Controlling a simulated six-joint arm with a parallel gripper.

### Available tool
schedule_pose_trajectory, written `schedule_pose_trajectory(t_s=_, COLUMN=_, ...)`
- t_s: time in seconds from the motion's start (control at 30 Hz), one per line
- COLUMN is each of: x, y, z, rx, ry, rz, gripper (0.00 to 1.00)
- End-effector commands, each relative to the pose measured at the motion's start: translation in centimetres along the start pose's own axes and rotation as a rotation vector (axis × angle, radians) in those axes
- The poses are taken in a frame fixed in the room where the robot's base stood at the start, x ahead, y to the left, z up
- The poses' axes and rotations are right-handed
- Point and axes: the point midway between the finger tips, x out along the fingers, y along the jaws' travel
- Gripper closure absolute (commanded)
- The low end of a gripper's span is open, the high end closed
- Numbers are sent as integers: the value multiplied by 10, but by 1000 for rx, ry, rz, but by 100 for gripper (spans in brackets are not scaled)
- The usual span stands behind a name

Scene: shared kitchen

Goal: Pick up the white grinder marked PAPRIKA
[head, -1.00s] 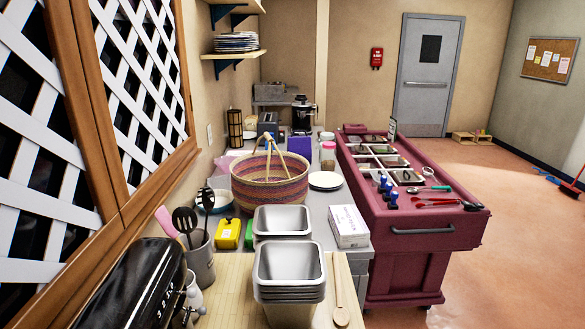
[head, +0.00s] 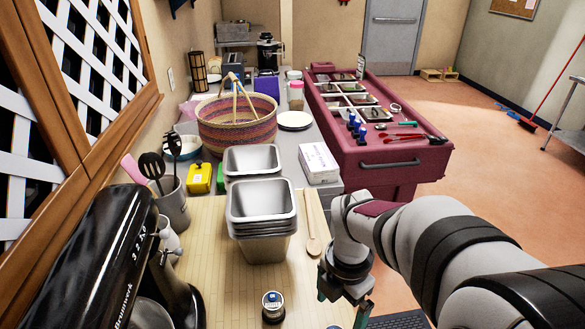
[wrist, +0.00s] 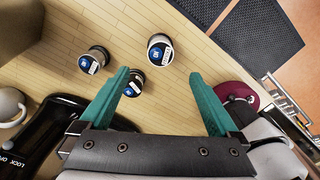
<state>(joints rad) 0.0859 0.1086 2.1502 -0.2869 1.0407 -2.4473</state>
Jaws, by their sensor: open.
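Three grinders with blue and white labels on their tops stand on the wooden counter in the wrist view: a left grinder (wrist: 92,61), a pale-sided grinder (wrist: 158,42) at upper right, and one (wrist: 133,85) partly hidden behind my left finger. The lettering is too small to read, so I cannot tell which is PAPRIKA. In the head view one grinder (head: 272,308) stands near the bottom edge, and another top (head: 333,327) is just cut off there. My gripper (wrist: 161,76) is open, its green fingers spread and nothing held between them.
A stack of metal pans (head: 262,208) and a wooden spoon (head: 312,232) are on the wooden counter (head: 230,285). A black mixer (head: 110,265) stands at left. A dark mat (wrist: 258,38) lies on the floor past the counter edge.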

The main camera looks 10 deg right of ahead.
Motion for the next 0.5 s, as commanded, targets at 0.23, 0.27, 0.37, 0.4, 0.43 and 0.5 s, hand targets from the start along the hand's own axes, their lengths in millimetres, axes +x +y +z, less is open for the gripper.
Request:
schedule_pose_trajectory(t_s=0.23, x=65, y=-1, z=-1, rx=3, ry=4, rz=-5, gripper=3)
schedule_pose_trajectory(t_s=0.27, x=70, y=-1, z=-1, rx=4, ry=3, rz=-4, gripper=3)
schedule_pose_trajectory(t_s=0.37, x=81, y=-1, z=-1, rx=4, ry=2, rz=-3, gripper=3)
schedule_pose_trajectory(t_s=0.4, x=88, y=-2, z=0, rx=4, ry=4, rz=-5, gripper=3)
schedule_pose_trajectory(t_s=0.43, x=95, y=-2, z=0, rx=5, ry=4, rz=-5, gripper=3)
schedule_pose_trajectory(t_s=0.5, x=110, y=-2, z=0, rx=5, ry=4, rz=-6, gripper=3)
